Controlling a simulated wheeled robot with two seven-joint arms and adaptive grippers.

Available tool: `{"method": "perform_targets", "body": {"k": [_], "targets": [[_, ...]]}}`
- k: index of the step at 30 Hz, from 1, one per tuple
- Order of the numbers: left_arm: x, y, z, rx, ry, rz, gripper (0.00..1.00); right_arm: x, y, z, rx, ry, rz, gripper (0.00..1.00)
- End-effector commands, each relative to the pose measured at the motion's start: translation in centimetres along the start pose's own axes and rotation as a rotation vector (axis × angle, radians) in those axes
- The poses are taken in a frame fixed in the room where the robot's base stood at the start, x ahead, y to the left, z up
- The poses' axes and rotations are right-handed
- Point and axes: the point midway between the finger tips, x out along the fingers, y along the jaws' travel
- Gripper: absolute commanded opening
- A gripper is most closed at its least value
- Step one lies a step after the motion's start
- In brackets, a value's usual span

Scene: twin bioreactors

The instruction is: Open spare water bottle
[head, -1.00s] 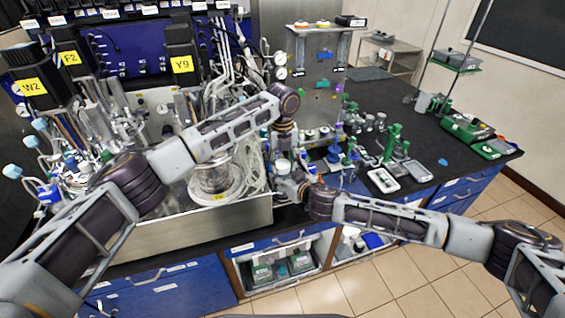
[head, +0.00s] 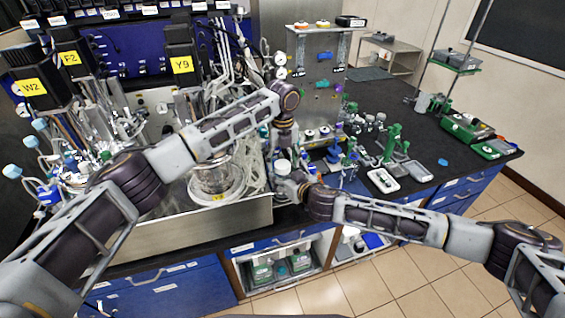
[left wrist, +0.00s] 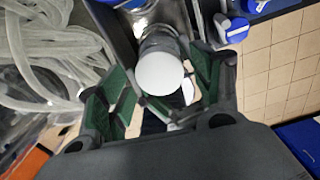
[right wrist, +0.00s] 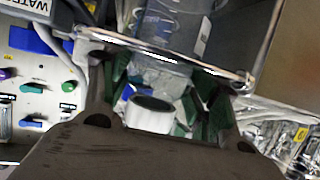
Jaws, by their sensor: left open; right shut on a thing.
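The spare water bottle's round white cap (head: 283,166) shows at the bench's front edge, to the right of the steel tray. In the left wrist view the white cap (left wrist: 160,73) faces me between the spread green-padded fingers of my left gripper (left wrist: 163,98). That gripper is open, above the bottle in the head view (head: 285,148). My right gripper (head: 292,187) is shut on the bottle below the cap; the fingers hide most of its body. In the right wrist view a white, dark-centred round part (right wrist: 150,115) sits between the right fingers (right wrist: 155,98); I cannot tell which part it is.
A steel tray (head: 190,230) with glass vessels and coiled tubing stands close on the left. Small labware and green stands (head: 392,140) sit on the dark bench to the right. An open shelf with bottles (head: 282,268) is below. Floor at the front right is clear.

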Motion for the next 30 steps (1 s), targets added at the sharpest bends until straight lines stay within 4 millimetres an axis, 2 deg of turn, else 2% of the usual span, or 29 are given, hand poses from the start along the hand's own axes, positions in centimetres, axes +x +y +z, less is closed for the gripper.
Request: {"method": "perform_targets", "body": {"k": [10,25,30], "targets": [[-3.0,0.0,0.0,0.0,0.0,0.0,0.66,0.0,-0.1,0.0,0.0,0.0,-0.001,0.0],[-3.7,0.0,0.1,0.0,-0.003,0.0,0.64,0.0,-0.1,0.0,0.001,0.0,-0.001,0.0],[-5.0,-0.1,0.5,0.0,-0.024,-0.005,0.64,0.0,-0.1,0.0,0.001,0.0,-0.001,0.0]]}}
